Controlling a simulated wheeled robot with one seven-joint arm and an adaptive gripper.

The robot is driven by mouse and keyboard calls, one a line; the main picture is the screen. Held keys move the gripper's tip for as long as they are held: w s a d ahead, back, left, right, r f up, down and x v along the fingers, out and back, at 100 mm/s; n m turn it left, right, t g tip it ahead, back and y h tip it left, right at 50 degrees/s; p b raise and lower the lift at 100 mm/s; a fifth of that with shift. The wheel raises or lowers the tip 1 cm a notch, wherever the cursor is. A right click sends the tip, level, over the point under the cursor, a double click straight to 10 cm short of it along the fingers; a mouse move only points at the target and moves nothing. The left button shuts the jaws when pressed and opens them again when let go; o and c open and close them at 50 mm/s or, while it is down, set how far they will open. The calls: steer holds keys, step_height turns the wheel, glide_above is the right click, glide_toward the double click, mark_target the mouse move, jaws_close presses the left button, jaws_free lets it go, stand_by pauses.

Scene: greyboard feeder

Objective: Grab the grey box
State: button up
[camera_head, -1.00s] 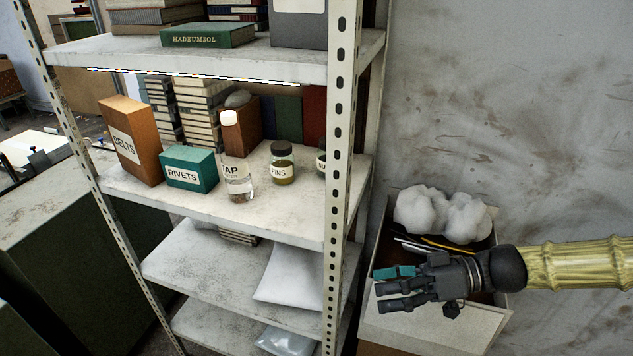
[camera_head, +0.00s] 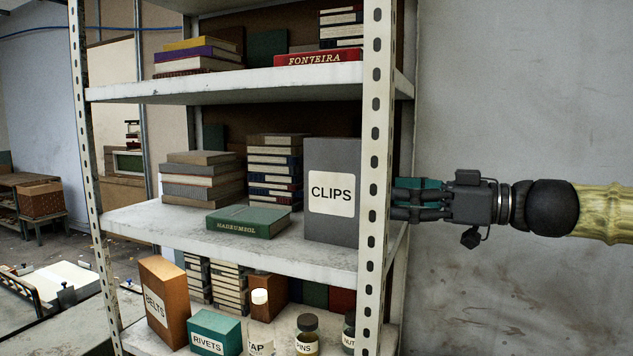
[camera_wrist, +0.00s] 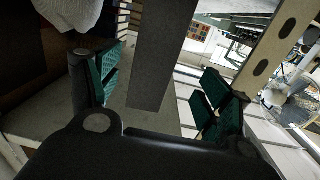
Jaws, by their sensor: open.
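The grey box (camera_head: 331,232), labelled CLIPS, stands upright at the right end of a middle shelf, just left of the front shelf post. My gripper (camera_head: 405,198) is level with it on the right, its fingers pointing left toward the box. The post partly hides the fingertips and the space between them and the box. In the wrist view, the grey box (camera_wrist: 158,52) shows as a tall dark slab ahead, between the two spread green-padded fingers of my gripper (camera_wrist: 158,84). The fingers are open and nothing is held.
The perforated post (camera_head: 374,150) stands beside my gripper; it also shows at right in the wrist view (camera_wrist: 268,45). A green book (camera_head: 248,221) and book stacks (camera_head: 274,172) are left of the box. Below are jars and the BELTS box (camera_head: 165,302). The wall (camera_head: 520,90) lies right.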

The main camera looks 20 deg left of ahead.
mark_target(339, 164)
steer(key=shift+t, duration=0.3)
steer(key=shift+w+a+r+p, duration=0.2)
steer(key=shift+a+r+p, duration=0.5)
steer(key=shift+a, duration=0.55)
steer(key=shift+w+a+r+p, duration=0.15)
steer(key=shift+a+r+p, duration=0.4)
steer(key=shift+a+r, duration=0.55)
steer(key=shift+w+a+r+p, duration=0.2)
steer(key=shift+a+r+p, duration=0.45)
steer(key=shift+a, duration=0.75)
steer(key=shift+w+a+f+p, duration=0.1)
steer(key=shift+a+p, duration=0.4)
steer(key=shift+a, duration=0.55)
steer(key=shift+w+a+f+p, duration=0.1)
steer(key=shift+a+p, duration=0.4)
steer(key=shift+a, duration=0.5)
steer(key=shift+c, duration=0.2)
steer(key=shift+r, duration=0.1)
steer(key=c, duration=1.2)
